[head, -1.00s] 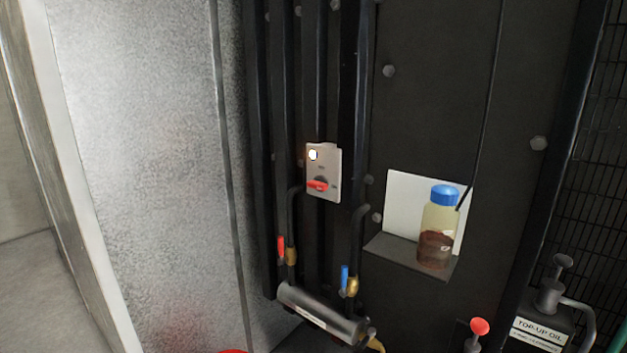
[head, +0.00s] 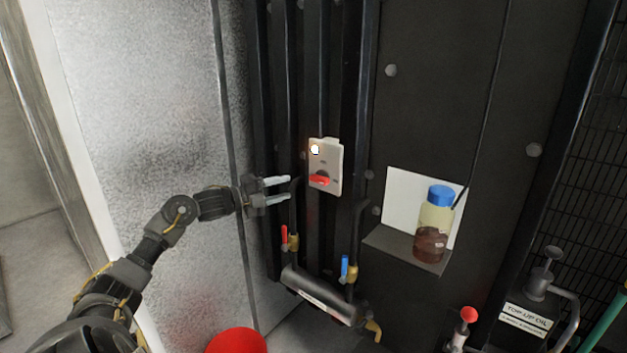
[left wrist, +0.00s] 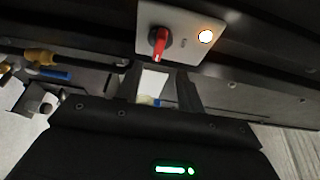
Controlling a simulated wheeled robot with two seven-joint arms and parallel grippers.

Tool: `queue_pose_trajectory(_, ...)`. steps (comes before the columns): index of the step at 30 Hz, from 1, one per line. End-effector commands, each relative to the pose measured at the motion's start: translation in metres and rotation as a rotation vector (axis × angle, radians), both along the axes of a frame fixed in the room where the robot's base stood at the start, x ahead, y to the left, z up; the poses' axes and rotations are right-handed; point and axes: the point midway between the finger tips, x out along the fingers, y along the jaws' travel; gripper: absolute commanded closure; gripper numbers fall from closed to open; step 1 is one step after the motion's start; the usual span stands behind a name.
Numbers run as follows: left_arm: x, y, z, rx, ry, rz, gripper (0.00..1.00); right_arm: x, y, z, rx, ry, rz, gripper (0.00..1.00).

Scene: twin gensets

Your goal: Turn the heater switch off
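The heater switch is a red rotary knob (head: 319,180) on a pale plate (head: 326,160) fixed to the dark ribbed panel. A lamp (head: 314,149) above the knob glows white-orange. In the head view the knob's handle lies about level. The left wrist view also shows the red knob (left wrist: 158,42) and the lit lamp (left wrist: 205,37). My left gripper (head: 288,190) is just left of the plate, its two fingers apart with nothing between them. It appears short of the knob, not touching it. My right gripper is not in view.
Below the switch are a red-handled valve (head: 284,236), a blue-handled valve (head: 344,267) and a metal cylinder (head: 318,294). A blue-capped bottle (head: 435,222) stands on a small shelf to the right. A red round object (head: 236,341) is at the bottom.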

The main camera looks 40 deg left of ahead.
Motion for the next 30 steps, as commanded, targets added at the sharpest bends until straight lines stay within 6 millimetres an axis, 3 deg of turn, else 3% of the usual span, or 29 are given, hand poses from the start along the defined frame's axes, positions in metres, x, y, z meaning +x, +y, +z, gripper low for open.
queue_pose_trajectory(5, 0.016, -0.006, 0.004, -0.005, -0.002, 0.001, 0.62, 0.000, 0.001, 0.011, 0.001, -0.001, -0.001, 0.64)
queue_pose_trajectory(18, 0.086, -0.033, 0.003, -0.007, 0.001, 0.003, 0.62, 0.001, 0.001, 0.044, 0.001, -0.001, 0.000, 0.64)
queue_pose_trajectory(30, 0.100, -0.038, -0.001, -0.002, 0.002, 0.002, 0.62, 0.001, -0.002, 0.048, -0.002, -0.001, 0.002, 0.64)
